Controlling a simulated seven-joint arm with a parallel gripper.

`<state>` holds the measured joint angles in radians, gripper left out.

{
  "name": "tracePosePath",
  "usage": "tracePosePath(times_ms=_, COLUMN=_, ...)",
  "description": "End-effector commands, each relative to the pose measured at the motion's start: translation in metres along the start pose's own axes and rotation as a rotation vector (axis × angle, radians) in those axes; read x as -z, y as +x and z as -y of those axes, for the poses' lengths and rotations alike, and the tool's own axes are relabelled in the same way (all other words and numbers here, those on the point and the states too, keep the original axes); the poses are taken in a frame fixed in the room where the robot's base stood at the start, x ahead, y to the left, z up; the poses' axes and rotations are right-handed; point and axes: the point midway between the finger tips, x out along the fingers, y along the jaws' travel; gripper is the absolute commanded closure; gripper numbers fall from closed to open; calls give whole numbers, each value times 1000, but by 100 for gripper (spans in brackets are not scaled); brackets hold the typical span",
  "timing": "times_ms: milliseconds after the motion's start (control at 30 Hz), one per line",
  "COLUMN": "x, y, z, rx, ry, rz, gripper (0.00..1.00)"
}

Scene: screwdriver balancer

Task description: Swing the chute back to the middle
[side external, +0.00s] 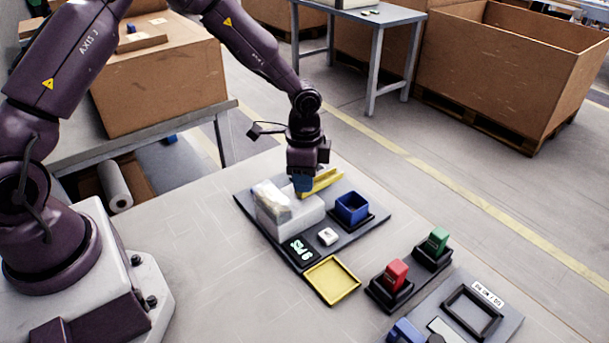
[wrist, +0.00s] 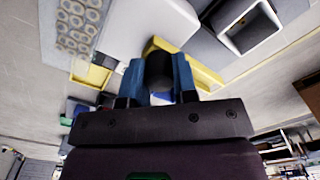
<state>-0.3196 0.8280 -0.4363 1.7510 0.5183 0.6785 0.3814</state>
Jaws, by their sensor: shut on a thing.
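The yellow chute (side external: 324,181) sits beside the white feeder box (side external: 290,217), angled up and to the right in the side view. In the wrist view the chute (wrist: 203,72) runs from upper left to lower right behind the fingers. My gripper (side external: 303,184) is over the chute's near end. In the wrist view my blue-fingered gripper (wrist: 159,78) is shut on a dark round knob (wrist: 160,66) in front of the chute. The knob is hidden in the side view, and its joint to the chute is covered by the fingers.
A blue bin (side external: 351,207) stands right of the feeder box. A display (side external: 300,250), a white button (side external: 328,236) and a yellow tray (side external: 332,281) lie nearer. Red (side external: 397,274) and green (side external: 438,240) blocks stand in black holders at right. The table left of the base plate is clear.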

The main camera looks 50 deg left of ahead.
Motion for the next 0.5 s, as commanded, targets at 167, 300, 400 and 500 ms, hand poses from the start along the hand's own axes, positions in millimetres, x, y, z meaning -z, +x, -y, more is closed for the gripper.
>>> tracePosePath(times_ms=167, x=-1, y=-1, z=0, rx=0, ry=3, rz=3, gripper=100)
tracePosePath(times_ms=300, x=-1, y=-1, z=0, rx=0, ry=2, rz=3, gripper=100)
tracePosePath(times_ms=400, x=-1, y=-1, z=0, rx=0, ry=1, rz=3, gripper=62)
tracePosePath(times_ms=500, x=0, y=0, z=0, rx=0, ry=1, rz=2, gripper=48)
